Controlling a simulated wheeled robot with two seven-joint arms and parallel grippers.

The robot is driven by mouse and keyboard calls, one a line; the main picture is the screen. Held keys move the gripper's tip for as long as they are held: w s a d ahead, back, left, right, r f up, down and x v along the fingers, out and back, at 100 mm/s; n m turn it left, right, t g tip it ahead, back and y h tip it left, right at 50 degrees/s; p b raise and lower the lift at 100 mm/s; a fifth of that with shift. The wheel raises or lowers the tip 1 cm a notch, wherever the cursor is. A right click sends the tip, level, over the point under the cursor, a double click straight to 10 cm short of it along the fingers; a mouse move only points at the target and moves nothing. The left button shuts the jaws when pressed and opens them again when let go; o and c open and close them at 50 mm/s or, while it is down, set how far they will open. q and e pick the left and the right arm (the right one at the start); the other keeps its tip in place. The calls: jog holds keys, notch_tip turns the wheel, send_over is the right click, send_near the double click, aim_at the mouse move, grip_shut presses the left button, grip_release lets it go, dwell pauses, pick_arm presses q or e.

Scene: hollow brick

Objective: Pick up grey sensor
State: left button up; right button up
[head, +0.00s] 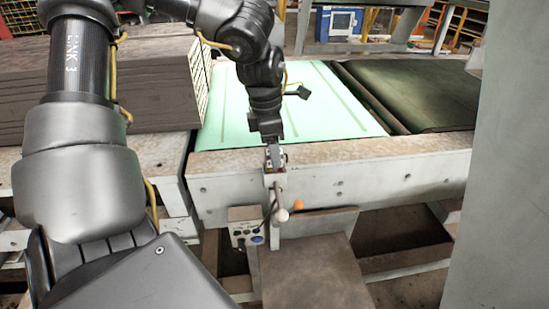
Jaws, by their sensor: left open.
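My left arm comes in from the left and reaches down to the front edge of the conveyor table. Its gripper (273,158) points down at the top of a small post or bracket on that edge. The gripper is open. A small grey piece (281,157), which looks like the grey sensor, shows right at the fingertips. It is too small and partly covered to tell whether the fingers stand around it or touch it. My right gripper is not in view.
A pale green conveyor belt (320,108) and a dark belt (415,92) lie behind the edge. A lever with a pale knob (282,215), an orange knob (297,205) and a control box (246,232) sit below. Stacked boards (160,90) stand left; a grey panel (510,190) blocks the right.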

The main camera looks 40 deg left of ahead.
pick_arm(q)
jog(key=shift+w+f, duration=0.2)
jog(key=shift+f, duration=0.75)
jog(key=shift+s+r, duration=0.1)
jog(key=shift+c, duration=0.3)
jog(key=c, duration=1)
jog(key=shift+c, duration=0.2)
